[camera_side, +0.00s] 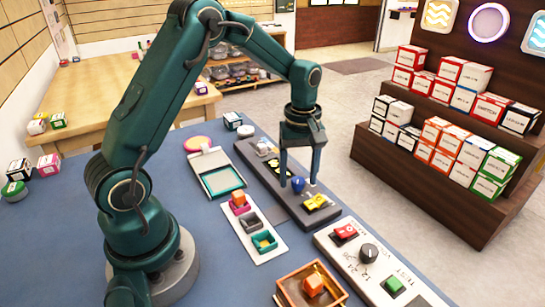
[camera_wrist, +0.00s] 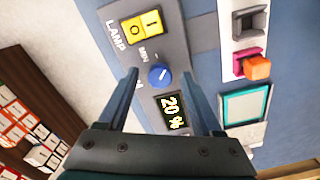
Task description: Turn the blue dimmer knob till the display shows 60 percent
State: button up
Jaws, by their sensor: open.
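The blue dimmer knob (camera_wrist: 159,76) sits on a dark grey panel (camera_wrist: 177,50) between a yellow lamp switch (camera_wrist: 143,23) and the display (camera_wrist: 171,113). In the side view the knob (camera_side: 298,184) shows between my gripper's fingers. My gripper (camera_side: 299,184) points down over the panel with its fingers apart. In the wrist view my gripper (camera_wrist: 170,100) has one finger on each side of the knob, with a gap on both sides. I cannot tell whether the fingertips reach knob height.
A white panel with a black knob (camera_side: 369,253) and a red switch (camera_side: 344,233) lies right of the dark panel. A wooden tray (camera_side: 290,293) stands in front.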

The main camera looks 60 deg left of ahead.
grip_shut()
jog(key=m, duration=0.5)
jog(key=shift+m, duration=0.4)
jog(key=m, duration=0.5)
jog(key=shift+m, duration=0.6)
grip_release()
